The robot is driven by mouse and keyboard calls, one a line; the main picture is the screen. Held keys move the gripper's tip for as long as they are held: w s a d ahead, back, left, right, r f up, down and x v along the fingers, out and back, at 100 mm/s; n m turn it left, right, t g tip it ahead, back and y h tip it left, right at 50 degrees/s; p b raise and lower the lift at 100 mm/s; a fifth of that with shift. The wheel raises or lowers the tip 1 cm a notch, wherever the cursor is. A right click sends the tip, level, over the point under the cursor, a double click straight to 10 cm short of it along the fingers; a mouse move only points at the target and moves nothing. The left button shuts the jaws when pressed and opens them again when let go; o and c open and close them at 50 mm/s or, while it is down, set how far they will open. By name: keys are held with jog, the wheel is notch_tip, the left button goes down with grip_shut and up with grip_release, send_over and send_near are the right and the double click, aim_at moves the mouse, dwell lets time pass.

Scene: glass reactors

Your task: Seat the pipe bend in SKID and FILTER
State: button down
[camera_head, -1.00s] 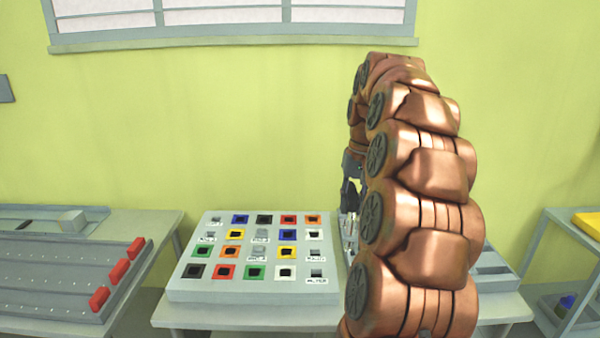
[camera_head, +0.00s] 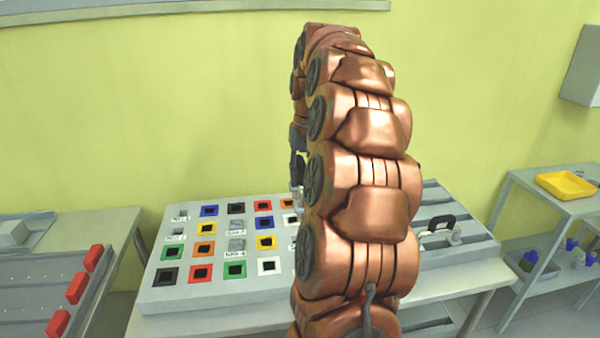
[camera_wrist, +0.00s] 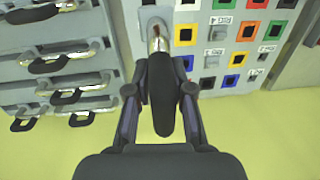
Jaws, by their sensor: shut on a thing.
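My gripper (camera_wrist: 160,92) is shut on the black handle of a pipe bend (camera_wrist: 157,42). The bend's shiny metal end shows beyond the handle, over the edge of the light grey socket board (camera_wrist: 222,72); I cannot tell if it touches. In the head view the board (camera_head: 215,296) carries coloured square sockets and several grey labelled ones. The labels are too small or turned to read, so I cannot pick out SKID and FILTER. In the head view my gripper (camera_head: 297,165) is at the board's back right, and my arm hides the held bend and the board's right part.
A grey rack (camera_head: 460,252) right of the board holds a black-handled bend (camera_head: 435,222). More black-handled bends (camera_wrist: 60,60) lie in the wrist view's left. A yellow tray (camera_head: 566,186) sits on a right-hand shelf. Red blocks (camera_head: 76,290) sit on a left-hand bench.

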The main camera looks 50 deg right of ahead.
jog(key=shift+f+b, duration=3)
jog(key=shift+f, duration=5.65)
jog(key=shift+f, duration=0.35)
jog(key=c, duration=0.9)
grip_release()
jog(key=shift+c, duration=0.2)
jog(key=shift+r, duration=0.15)
jog(key=shift+r+p, duration=1.05)
jog(key=shift+r, duration=3.35)
